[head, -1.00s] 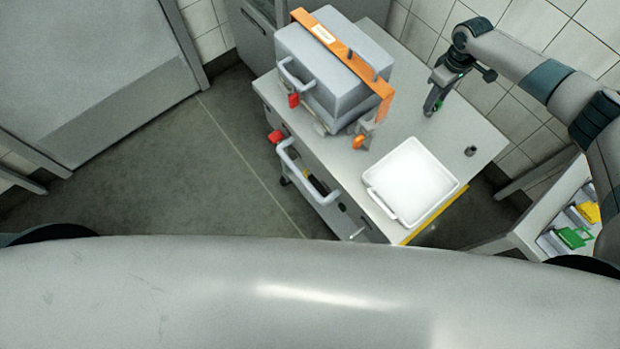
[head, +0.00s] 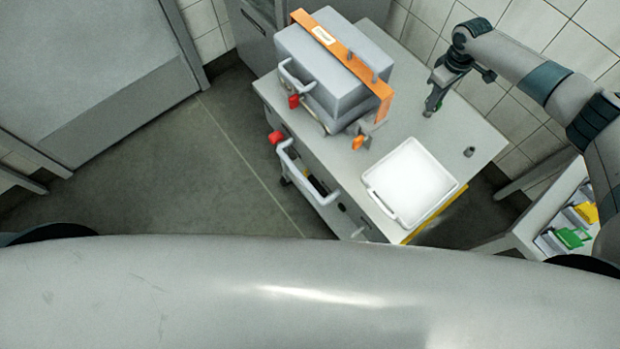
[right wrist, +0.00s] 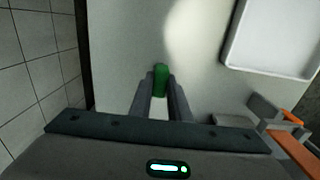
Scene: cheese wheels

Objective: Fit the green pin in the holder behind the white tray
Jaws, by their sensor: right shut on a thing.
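The green pin (right wrist: 160,80) is upright or nearly so between the fingertips of my right gripper (right wrist: 161,88), which is shut on it. In the head view the right gripper (head: 431,109) is low over the cart top, beyond the white tray (head: 377,198). Only a little green shows at its fingertips there. Whether the pin touches the surface or sits in anything, I cannot tell. A small dark grey cylinder (head: 469,151) stands on the cart top right of the tray, apart from the gripper; it may be the holder. My left gripper is out of view.
A grey case (head: 330,75) with an orange strap stands on the cart top, left of the right gripper. An orange-tipped latch (head: 358,143) juts out beside it. A tiled wall lies behind the cart. A shelf with green and yellow items (head: 572,237) is at right.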

